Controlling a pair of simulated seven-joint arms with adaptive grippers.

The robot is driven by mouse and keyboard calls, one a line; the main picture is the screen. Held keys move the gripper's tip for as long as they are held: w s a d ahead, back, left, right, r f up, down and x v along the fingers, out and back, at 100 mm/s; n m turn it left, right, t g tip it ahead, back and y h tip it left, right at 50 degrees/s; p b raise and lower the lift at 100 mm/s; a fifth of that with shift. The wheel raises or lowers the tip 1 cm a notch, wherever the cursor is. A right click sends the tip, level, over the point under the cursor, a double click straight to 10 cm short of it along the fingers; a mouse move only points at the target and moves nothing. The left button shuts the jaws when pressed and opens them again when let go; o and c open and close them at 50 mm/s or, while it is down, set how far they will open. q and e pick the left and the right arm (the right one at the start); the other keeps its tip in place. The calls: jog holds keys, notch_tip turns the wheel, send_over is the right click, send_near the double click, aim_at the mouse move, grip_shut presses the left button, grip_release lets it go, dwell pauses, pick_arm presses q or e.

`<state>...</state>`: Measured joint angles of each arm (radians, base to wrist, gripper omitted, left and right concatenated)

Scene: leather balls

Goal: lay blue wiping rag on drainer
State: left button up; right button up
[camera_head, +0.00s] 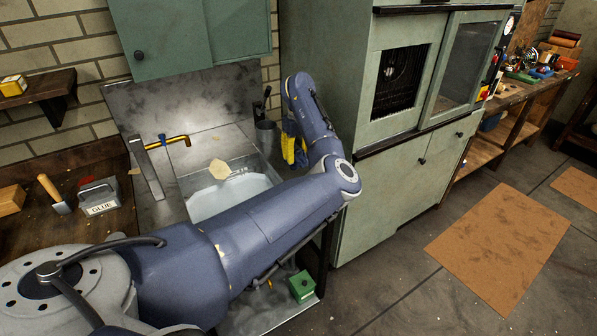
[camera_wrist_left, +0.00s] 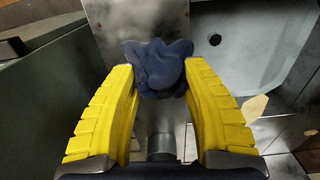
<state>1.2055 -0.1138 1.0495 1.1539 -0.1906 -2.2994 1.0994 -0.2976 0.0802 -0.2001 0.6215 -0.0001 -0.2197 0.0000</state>
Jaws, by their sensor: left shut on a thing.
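The blue wiping rag (camera_wrist_left: 158,66) is a crumpled dark blue bundle between the fingertips of my left gripper (camera_wrist_left: 160,80) in the left wrist view. The yellow fingers are shut on it and it hangs above the metal sink unit. In the head view my left gripper (camera_head: 294,150) is mostly behind its own wrist, at the right side of the sink near the green cabinet. I cannot pick out the rag there. A bare steel strip (camera_wrist_left: 145,22), perhaps the drainer, lies beside the basin in the wrist view. My right gripper is not in view.
The sink basin (camera_head: 222,195) is left of my gripper, with a tan piece (camera_head: 219,169) at its back. A grey cup (camera_head: 265,137) with tools stands behind. The tall green cabinet (camera_head: 325,150) is close on the right. A glue box (camera_head: 100,197) sits on the left bench.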

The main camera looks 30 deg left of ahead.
aim_at(299, 149)
pick_arm(q)
jog(key=shift+f, duration=3.7)
jog(key=shift+f, duration=0.15)
jog(key=o, duration=1.1)
notch_tip(299, 149, up, 12)
jog(key=shift+r, duration=0.2)
